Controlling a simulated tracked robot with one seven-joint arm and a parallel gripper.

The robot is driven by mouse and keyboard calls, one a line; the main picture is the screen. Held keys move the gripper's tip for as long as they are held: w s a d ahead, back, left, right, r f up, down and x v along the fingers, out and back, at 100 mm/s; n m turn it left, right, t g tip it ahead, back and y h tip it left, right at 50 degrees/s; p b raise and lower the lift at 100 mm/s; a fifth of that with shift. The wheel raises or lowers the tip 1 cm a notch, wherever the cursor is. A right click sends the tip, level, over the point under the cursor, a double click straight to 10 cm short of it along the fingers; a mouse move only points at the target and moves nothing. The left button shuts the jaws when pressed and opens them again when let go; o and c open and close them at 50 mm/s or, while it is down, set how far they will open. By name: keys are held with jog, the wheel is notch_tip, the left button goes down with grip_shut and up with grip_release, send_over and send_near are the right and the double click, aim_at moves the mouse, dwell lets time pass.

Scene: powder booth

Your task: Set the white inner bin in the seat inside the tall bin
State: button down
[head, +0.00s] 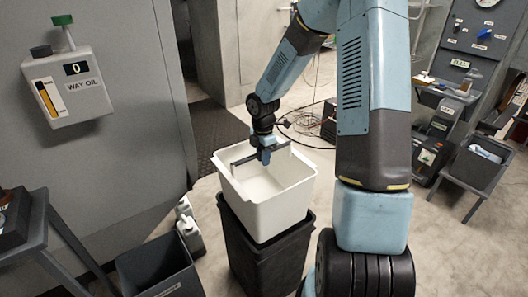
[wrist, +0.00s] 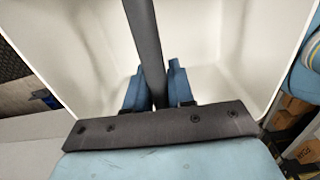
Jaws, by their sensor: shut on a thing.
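The white inner bin (head: 268,212) is an open square tub with a dark bar handle (head: 243,158) across its top. My gripper (head: 264,156) is shut on this bar near its middle. In the wrist view the blue fingers (wrist: 155,92) stand on either side of the dark bar (wrist: 146,45), with the white bin's walls (wrist: 220,50) around them. The white bin is roughly upright above the tall bin (head: 262,268), a black tapered bin on the floor. Most of the white bin stands above the black rim. The seat inside is hidden, and I cannot tell whether the white bin touches it.
A dark open bin (head: 160,268) and small pale containers (head: 188,228) stand to the left. A grey cabinet (head: 110,150) with a way oil tank (head: 70,88) rises behind them. Cables (head: 298,125) lie on the floor behind.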

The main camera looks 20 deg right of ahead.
aim_at(264, 198)
jog(key=shift+f, duration=10.2)
jog(key=shift+d, duration=0.1)
jog(key=shift+f, duration=1.2)
jog(key=c, duration=0.9)
grip_release()
notch_tip(264, 198, up, 14)
jog(key=shift+w+f, duration=0.1)
